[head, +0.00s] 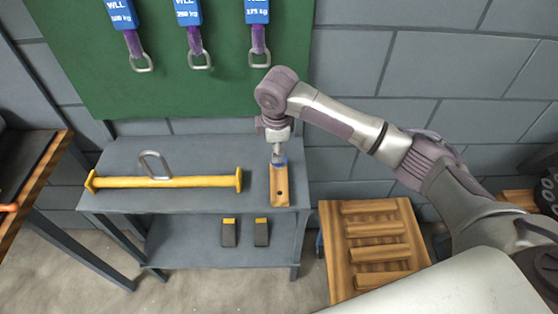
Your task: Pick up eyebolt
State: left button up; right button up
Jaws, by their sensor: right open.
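My right gripper (278,150) points down over the back end of a narrow wooden block (279,200) on the grey bench. It is open, but its fingers are small and hard to make out. A small bluish-grey piece (281,162) shows at the fingertips, at the block's back end. It may be the eyebolt, but I cannot tell its shape or whether the fingers touch it. My left gripper is not in view.
A yellow bar (205,182) with a metal loop (155,165) lies left of the block. Two dark wedges (229,233) sit on the lower shelf (190,245). Slings with metal links (200,60) hang on the green board (90,60). A slatted wooden rack (340,275) stands right.

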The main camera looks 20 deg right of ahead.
jog(key=shift+w+d+f, duration=0.15)
jog(key=shift+w+f, duration=0.05)
jog(key=shift+f, duration=0.5)
jog(key=shift+w+d+f, duration=0.1)
jog(key=shift+d+f, duration=0.05)
jog(key=shift+f, duration=0.2)
jog(key=f, duration=0.1)
jog(key=w+f, duration=0.1)
jog(key=f, duration=0.2)
jog(key=shift+w+d+f+p, duration=0.1)
jog(key=shift+w+f+p, duration=0.15)
jog(key=shift+f+p, duration=0.1)
jog(key=shift+w+f, duration=0.1)
jog(key=shift+f, duration=0.1)
jog(key=shift+c, duration=0.5)
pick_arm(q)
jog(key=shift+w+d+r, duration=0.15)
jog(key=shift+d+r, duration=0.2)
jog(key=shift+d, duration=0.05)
pick_arm(e)
grip_shut()
jog(key=shift+r, duration=0.1)
